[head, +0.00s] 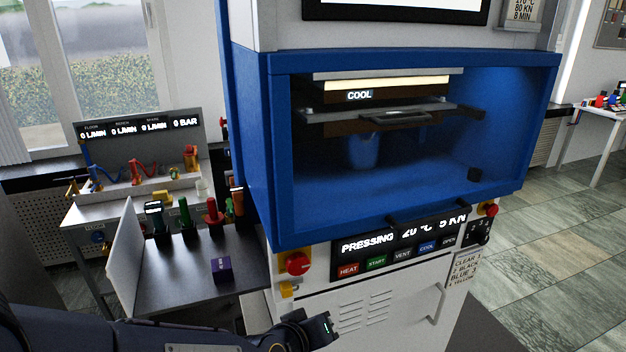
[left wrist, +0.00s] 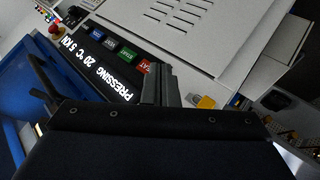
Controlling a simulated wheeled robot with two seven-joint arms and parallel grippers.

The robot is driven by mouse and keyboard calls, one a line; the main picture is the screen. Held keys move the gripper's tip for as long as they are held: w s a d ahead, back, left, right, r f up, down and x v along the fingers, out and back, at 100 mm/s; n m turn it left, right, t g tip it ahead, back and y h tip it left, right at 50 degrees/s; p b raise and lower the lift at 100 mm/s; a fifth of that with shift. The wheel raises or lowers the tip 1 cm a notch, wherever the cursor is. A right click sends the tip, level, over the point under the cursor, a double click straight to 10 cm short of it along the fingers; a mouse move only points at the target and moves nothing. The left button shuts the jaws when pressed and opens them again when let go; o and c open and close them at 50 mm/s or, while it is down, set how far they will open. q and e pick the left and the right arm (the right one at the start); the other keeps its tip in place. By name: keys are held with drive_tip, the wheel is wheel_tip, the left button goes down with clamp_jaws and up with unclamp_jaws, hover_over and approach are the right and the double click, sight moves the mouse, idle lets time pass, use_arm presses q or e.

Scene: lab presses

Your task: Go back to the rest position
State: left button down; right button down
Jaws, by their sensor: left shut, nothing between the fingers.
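My left arm comes in from the lower left in the head view. Its gripper (head: 322,328) is in front of the white lower cabinet of the press, below the button row. The fingers (left wrist: 160,84) show in the left wrist view, shut and empty, with the press panel beyond them. Whether they touch the panel I cannot tell. The blue press (head: 262,160) has its window lowered over a dim chamber; the plates inside carry a "COOL" label (head: 360,96). The display (head: 400,234) reads "PRESSING 20 °C 5 KN". My right gripper is not in view.
A dark side table (head: 180,285) holds a purple block (head: 221,270) and several coloured handled tools. A gauge bench (head: 80,213) stands behind. Tiled floor (head: 560,240) is open at right.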

use_arm(q)
drive_tip(key=s+a+r+g, duration=0.1)
drive_tip(key=s+a+r, duration=0.1)
drive_tip(key=s+a, duration=0.35)
drive_tip(key=s+a+r+g, duration=0.1)
drive_tip(key=s+a+r, duration=0.2)
drive_tip(key=a, duration=0.6)
drive_tip(key=s+a+f+m+g+y, duration=0.1)
drive_tip(key=s+a+f+y, duration=0.1)
drive_tip(key=s+a, duration=0.5)
drive_tip(key=s, duration=0.4)
drive_tip(key=shift+s+a+f+g, duration=0.15)
drive_tip(key=shift+s+a+g, duration=0.1)
drive_tip(key=shift+a+g, duration=0.1)
idle(1.8)
